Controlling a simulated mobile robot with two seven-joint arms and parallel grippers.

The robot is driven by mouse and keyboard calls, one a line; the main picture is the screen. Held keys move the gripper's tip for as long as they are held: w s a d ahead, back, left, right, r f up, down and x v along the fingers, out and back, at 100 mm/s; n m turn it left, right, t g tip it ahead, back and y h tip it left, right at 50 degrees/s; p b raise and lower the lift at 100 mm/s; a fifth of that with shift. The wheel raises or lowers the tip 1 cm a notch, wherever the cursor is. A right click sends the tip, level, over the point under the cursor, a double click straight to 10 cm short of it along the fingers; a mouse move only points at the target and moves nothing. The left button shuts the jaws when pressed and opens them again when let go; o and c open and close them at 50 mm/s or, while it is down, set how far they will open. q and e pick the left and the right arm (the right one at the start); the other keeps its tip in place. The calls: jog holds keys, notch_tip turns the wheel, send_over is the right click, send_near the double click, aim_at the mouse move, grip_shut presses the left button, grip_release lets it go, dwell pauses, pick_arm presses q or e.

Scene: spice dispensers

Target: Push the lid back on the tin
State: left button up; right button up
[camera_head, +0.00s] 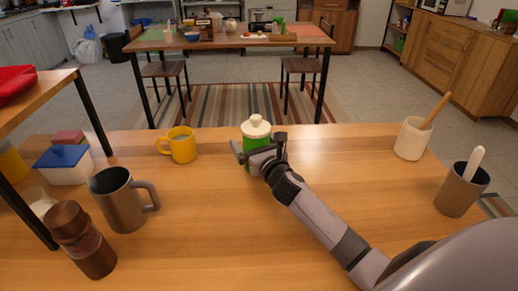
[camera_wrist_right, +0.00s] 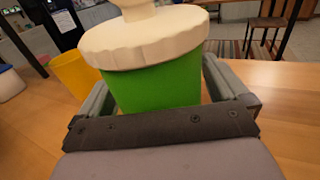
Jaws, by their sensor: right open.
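The green tin (camera_head: 249,167) stands upright on the wooden table, just right of the yellow mug. Its cream lid (camera_head: 256,127) with a round knob sits on top. In the right wrist view the tin (camera_wrist_right: 160,88) fills the middle, and the lid (camera_wrist_right: 145,42) overhangs its rim. I cannot tell whether the lid is fully seated. My right gripper (camera_head: 260,147) is open, its fingers on either side of the tin below the lid. The right wrist view shows the gripper (camera_wrist_right: 160,87) with gaps beside the tin. My left gripper is out of view.
A yellow mug (camera_head: 182,146), a grey mug (camera_head: 120,204), a pepper mill (camera_head: 80,240) and a blue-lidded box (camera_head: 63,166) stand to the left. A white pot (camera_head: 411,140) and a grey cup (camera_head: 457,192) stand right. The table between the tin and these pots is clear.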

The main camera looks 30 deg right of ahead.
jog(key=s, duration=1.1)
jog(key=shift+s+a, duration=0.1)
jog(key=shift+a, duration=0.2)
jog(key=shift+s+r, duration=0.1)
jog(key=shift+s, duration=0.3)
jog(key=shift+r+p, duration=0.15)
jog(key=shift+p, duration=0.2)
